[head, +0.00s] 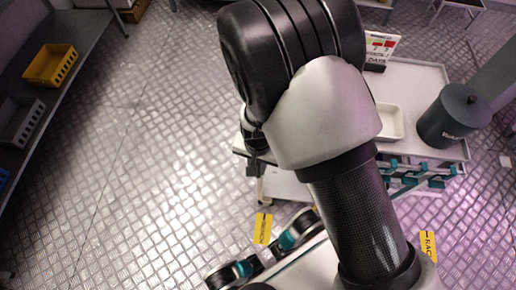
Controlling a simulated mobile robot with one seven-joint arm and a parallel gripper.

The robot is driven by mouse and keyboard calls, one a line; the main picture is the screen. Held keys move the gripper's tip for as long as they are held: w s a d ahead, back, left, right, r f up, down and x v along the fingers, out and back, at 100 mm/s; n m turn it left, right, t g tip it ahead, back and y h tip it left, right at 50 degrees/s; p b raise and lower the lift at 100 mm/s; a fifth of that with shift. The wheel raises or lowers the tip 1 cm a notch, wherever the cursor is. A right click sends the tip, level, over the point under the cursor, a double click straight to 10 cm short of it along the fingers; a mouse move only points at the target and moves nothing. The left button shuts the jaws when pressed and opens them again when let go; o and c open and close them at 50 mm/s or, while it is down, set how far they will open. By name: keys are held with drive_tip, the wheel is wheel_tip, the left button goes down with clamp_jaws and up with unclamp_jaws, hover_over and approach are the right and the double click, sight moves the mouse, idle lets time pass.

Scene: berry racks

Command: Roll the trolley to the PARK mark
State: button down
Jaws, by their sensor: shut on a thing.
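The trolley (418,75) stands at the right in the head view, with a pale top and a lower shelf showing below its near edge. My arm crosses in front of it and hides much of its left part. My gripper (256,166) is at the trolley's near left corner, mostly hidden behind my arm, and is shut on the trolley's edge or handle there. A yellow floor label (262,228) lies below that corner. Another yellow label (428,246) is at the lower right. I cannot read for certain which label, if either, says PARK.
The trolley carries a sign (380,48), a white tray (389,122) and a dark canister (453,117). At left a long shelf (88,45) holds a yellow crate (50,65) and a grey crate (20,122). The metal floor (150,140) between shelf and trolley is clear.

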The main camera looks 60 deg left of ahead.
drive_tip(key=c, duration=1.7)
unclamp_jaws()
wheel_tip(320, 180, up, 17)
drive_tip(key=shift+f+p, duration=0.1)
drive_tip(key=shift+p, duration=0.8)
drive_tip(key=shift+r, duration=0.3)
